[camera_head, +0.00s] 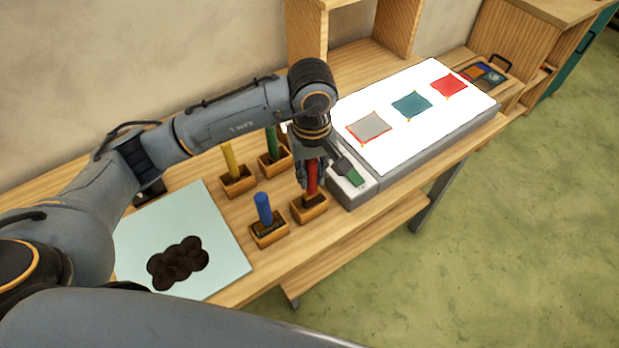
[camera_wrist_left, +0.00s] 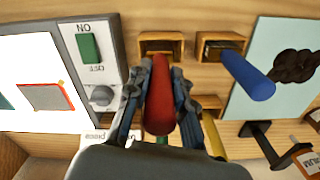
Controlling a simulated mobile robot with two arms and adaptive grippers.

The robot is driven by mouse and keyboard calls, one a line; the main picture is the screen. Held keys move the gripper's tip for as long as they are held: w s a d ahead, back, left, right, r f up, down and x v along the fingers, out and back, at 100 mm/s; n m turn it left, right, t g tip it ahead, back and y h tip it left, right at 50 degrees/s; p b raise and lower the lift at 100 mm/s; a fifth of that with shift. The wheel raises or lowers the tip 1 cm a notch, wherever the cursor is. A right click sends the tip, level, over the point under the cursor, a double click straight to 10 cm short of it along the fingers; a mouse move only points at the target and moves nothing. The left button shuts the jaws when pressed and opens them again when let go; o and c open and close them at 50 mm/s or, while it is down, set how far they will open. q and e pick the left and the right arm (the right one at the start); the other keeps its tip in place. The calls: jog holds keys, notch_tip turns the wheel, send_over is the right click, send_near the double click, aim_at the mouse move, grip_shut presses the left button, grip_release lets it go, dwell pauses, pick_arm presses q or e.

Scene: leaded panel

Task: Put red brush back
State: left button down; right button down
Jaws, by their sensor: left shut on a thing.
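The red brush (camera_head: 312,180) stands about upright, its lower end at the small wooden holder (camera_head: 309,209) at the front right of the holder group. I cannot tell whether its tip is inside the holder or just above it. My left gripper (camera_head: 313,168) is shut on the red handle from above. In the left wrist view the red brush (camera_wrist_left: 160,98) sits between the two fingers of my left gripper (camera_wrist_left: 167,108), and the wooden holder (camera_wrist_left: 161,43) shows just beyond its end. My right gripper is not in view.
Holders with a blue brush (camera_head: 263,208), a yellow brush (camera_head: 228,160) and a green brush (camera_head: 271,142) stand close by. The light panel (camera_head: 400,140) with a switch box (camera_head: 350,185) is to the right. A pale mat (camera_head: 225,255) with a dark lump lies left.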

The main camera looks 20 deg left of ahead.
aim_at(309, 184)
pick_arm(q)
jog(key=f+p, duration=0.2)
jog(key=f, duration=0.1)
jog(key=shift+a, duration=0.35)
jog(key=shift+w+f, duration=0.1)
jog(key=shift+f, duration=0.2)
jog(key=shift+f, duration=0.1)
jog(key=shift+f, duration=0.15)
jog(key=c, duration=1.2)
grip_release()
jog(key=shift+o, duration=0.2)
